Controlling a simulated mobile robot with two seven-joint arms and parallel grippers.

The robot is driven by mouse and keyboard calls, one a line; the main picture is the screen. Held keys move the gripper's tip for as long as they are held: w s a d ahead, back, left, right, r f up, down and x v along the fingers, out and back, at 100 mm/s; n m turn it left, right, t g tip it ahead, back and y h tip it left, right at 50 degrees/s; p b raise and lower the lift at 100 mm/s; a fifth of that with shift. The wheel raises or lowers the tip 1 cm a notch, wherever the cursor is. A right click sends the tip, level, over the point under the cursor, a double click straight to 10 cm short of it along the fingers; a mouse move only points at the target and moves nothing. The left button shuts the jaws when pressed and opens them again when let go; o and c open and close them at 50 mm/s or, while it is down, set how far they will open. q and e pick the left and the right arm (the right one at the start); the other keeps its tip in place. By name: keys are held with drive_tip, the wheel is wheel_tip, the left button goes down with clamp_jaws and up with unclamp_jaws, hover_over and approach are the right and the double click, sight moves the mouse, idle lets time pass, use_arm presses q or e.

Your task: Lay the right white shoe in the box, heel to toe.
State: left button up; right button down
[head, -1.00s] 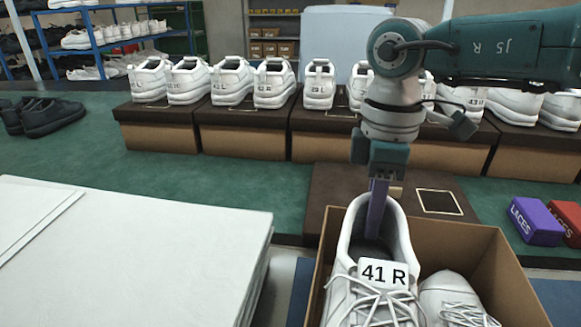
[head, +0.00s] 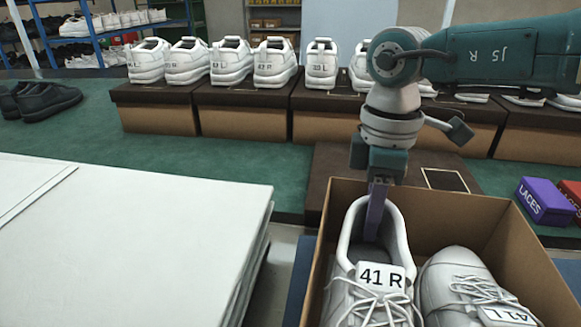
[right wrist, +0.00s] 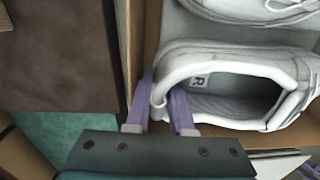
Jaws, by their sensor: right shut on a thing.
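The white shoe marked 41 R (head: 345,262) is in the open brown box (head: 445,196), heel toward the far wall and toe toward me. My right gripper (head: 376,215) is shut on its heel collar from above. In the right wrist view, the fingers (right wrist: 160,103) straddle the heel edge of the shoe (right wrist: 235,122). The left white shoe, marked 41 L (head: 455,275), lies beside it on the right in the box. My left gripper is out of view.
A white stack of flat sheets (head: 120,240) stands left of the box. Behind it, several white shoes stand on a row of brown boxes (head: 240,120) on a green bench. A purple LACES box (head: 543,202) lies at the right. Black shoes (head: 40,100) sit far left.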

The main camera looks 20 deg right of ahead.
idle(0.4)
drive_tip(key=c, duration=0.7)
unclamp_jaws()
drive_tip(key=shift+d, duration=0.1)
drive_tip(key=shift+r, duration=0.1)
